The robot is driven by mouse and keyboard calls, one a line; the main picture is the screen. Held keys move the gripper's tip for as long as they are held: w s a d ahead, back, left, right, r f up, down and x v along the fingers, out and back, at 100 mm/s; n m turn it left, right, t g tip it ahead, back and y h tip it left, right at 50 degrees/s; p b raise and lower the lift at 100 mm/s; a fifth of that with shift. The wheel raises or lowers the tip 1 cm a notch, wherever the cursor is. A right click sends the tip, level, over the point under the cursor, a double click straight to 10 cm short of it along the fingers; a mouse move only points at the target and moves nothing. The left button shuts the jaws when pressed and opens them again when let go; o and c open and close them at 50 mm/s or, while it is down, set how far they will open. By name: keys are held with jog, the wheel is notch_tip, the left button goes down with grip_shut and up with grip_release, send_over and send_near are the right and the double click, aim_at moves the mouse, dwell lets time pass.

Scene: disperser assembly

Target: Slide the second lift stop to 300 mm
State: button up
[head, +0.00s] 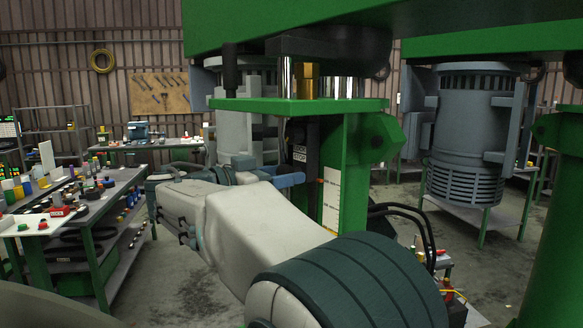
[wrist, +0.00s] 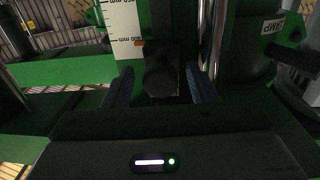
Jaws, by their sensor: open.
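The black lift stop, with a rounded knob (wrist: 160,76), sits on a dark upright rail beside the white scale (wrist: 124,28). My gripper (wrist: 159,88) is open, with one blue finger on each side of the knob. I cannot tell whether either finger touches it. An orange mark shows at the scale's edge close to the stop. In the head view my gripper (head: 290,180) reaches the green column from the left, and the scale (head: 332,198) shows to its right. The stop is mostly hidden there, and the scale numbers are too small to read surely.
A green plate (head: 290,106) and polished rods stand above my gripper. A cylinder with a label ending in "AMP" (wrist: 272,27) is at the right in the wrist view. Black hoses (head: 405,215) loop right of the column. A cluttered bench (head: 110,190) stands left.

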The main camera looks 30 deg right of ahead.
jog(key=shift+w+d, duration=0.2)
jog(key=shift+d, duration=1.05)
grip_shut()
notch_tip(320, 180, down, 10)
jog(key=b, duration=1.2)
grip_release()
jog(key=shift+s+r, duration=0.1)
